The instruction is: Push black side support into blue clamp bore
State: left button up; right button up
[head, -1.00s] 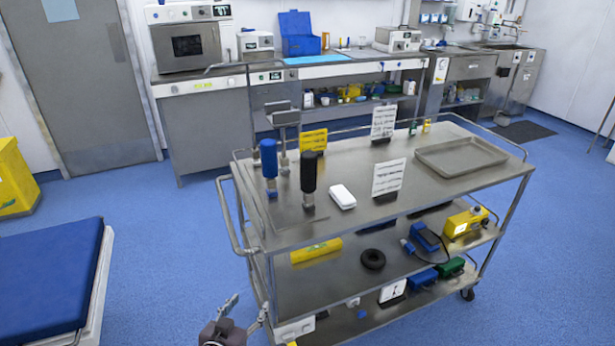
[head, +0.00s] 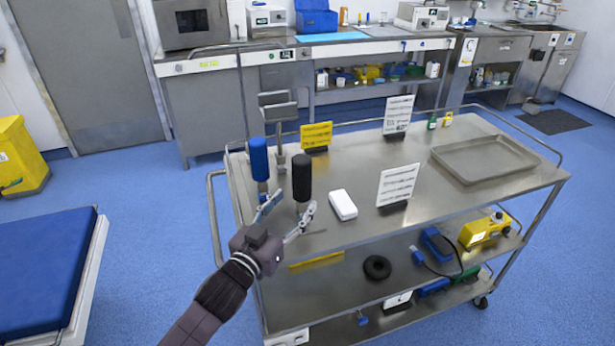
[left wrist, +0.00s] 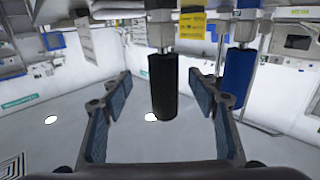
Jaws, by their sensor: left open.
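The black side support (head: 302,174), a padded black cylinder on a metal post, stands upright at the left end of the trolley top. A similar blue cylinder (head: 259,158) stands behind and left of it. My left gripper (head: 288,212) is open and empty in front of them. In the left wrist view the black support (left wrist: 163,85) shows between the spread fingers (left wrist: 158,98), beyond them, with no clear contact. The blue cylinder (left wrist: 238,77) is right of the fingers there. I cannot make out the blue clamp's bore; a blue device (head: 434,243) lies on the middle shelf. My right gripper is not in view.
On the trolley top (head: 350,240), a white box (head: 343,205) and a white sign (head: 397,185) stand right of the black support. A yellow sign (head: 316,135) and a metal stand (head: 278,105) are behind. A metal tray (head: 485,178) is at the right. A rail (head: 213,225) borders the left end.

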aim_at(297, 189)
pick_arm(q)
jog(key=shift+w+d+r+p, duration=0.35)
jog(key=shift+w+r, duration=0.25)
jog(key=shift+w, duration=0.25)
jog(key=shift+w+d+r+p, duration=0.2)
jog(key=shift+w, duration=0.45)
jog(key=shift+w+d+r+p, duration=0.15)
jog(key=shift+w+d, duration=0.05)
jog(key=shift+w, duration=0.4)
jog(key=shift+w+d+f, duration=0.15)
jog(key=shift+w+d, duration=0.2)
jog(key=shift+w, duration=0.3)
jog(key=shift+w+d, duration=0.1)
jog(key=c, duration=1.4)
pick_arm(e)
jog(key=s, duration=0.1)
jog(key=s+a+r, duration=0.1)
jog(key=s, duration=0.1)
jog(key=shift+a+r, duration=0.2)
